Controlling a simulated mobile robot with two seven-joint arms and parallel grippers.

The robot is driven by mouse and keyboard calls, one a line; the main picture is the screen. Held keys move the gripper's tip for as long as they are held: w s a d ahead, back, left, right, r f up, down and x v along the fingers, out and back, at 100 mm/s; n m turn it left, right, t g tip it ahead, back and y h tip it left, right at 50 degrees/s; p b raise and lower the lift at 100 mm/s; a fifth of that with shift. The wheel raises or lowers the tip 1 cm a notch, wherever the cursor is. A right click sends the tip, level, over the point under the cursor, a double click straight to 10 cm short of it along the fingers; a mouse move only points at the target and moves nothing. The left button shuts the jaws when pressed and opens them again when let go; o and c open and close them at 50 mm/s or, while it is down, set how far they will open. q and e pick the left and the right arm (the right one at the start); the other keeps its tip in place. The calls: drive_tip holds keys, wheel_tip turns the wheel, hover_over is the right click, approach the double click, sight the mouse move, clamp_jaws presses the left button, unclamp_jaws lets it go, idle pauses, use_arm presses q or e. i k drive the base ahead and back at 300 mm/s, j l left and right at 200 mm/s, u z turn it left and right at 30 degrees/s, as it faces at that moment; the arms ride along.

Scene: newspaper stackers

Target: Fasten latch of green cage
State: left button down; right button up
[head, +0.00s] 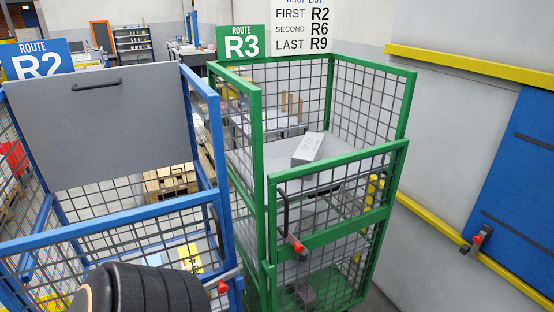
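The green cage (400,110) stands at centre under a green R3 sign (241,42). Its mesh half-gate (340,228) spans the front, with its left end close to the left front post (259,160). The latch (297,245) has a red knob and sits low on the gate's left side, below a dark bar handle (285,212). Whether the latch is engaged cannot be made out. Neither gripper shows; only a black rounded part of my own arm is at the bottom left.
A blue cage (120,215) marked R2 stands close on the left, with a grey panel (118,128) and a red-knobbed latch (222,287). A grey box (307,148) lies on the green cage's shelf. A wall with yellow rails (470,64) is at right.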

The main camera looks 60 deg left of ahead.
sight(299, 248)
drive_tip(key=u, duration=1.7)
